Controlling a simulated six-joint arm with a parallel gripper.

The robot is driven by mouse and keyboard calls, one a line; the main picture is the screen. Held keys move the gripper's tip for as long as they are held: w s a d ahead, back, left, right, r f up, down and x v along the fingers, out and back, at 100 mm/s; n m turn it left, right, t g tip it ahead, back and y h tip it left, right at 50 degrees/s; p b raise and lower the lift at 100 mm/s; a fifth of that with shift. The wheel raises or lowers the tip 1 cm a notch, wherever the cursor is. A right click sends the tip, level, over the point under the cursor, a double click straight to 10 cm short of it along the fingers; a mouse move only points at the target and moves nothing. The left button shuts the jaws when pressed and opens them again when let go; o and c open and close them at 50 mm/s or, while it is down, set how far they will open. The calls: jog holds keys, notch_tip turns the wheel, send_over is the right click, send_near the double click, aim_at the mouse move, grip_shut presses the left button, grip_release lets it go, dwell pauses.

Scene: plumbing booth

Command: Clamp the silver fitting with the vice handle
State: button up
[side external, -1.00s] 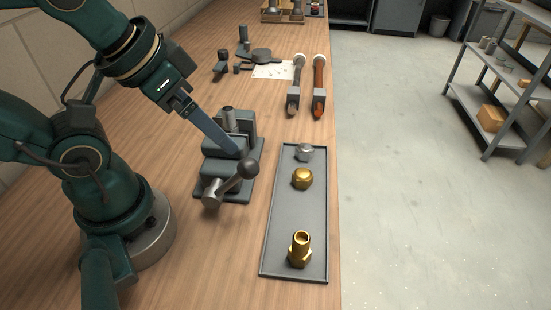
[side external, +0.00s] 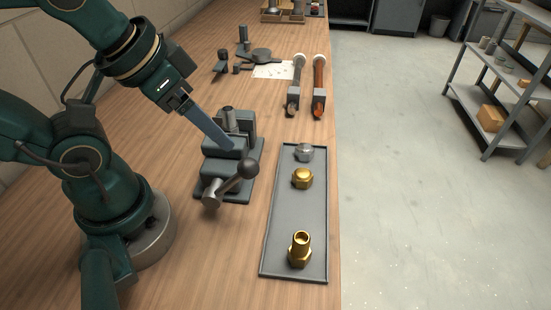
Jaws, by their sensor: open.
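The dark grey vice (side external: 222,163) is on the wooden bench. Its handle (side external: 231,184) is a bar with a dark ball at its upper right end, lying at a slant across the vice's front. A silver cylindrical fitting (side external: 229,117) stands upright at the vice's jaws; whether the jaws touch it is hidden. My gripper (side external: 229,145) is open, its long blue-grey fingers pointing down to the right over the vice, just in front of the fitting. The fingers overlap in this view, so the gap does not show. The handle is apart from them, lower down.
A grey tray (side external: 282,232) right of the vice holds a silver nut-like part (side external: 304,152), a brass nut (side external: 302,178) and a brass fitting (side external: 300,248). The bench's right edge runs just beyond the tray.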

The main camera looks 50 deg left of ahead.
jog(key=r+m+g, duration=0.1)
jog(key=m+g, duration=0.4)
jog(key=m, duration=0.4)
send_over(248, 161)
jog(key=shift+a+r, duration=0.2)
jog(key=shift+a, duration=0.05)
jog(key=shift+d+f+g, duration=0.2)
jog(key=shift+f+g, duration=0.1)
jog(key=shift+f, duration=2.55)
grip_shut()
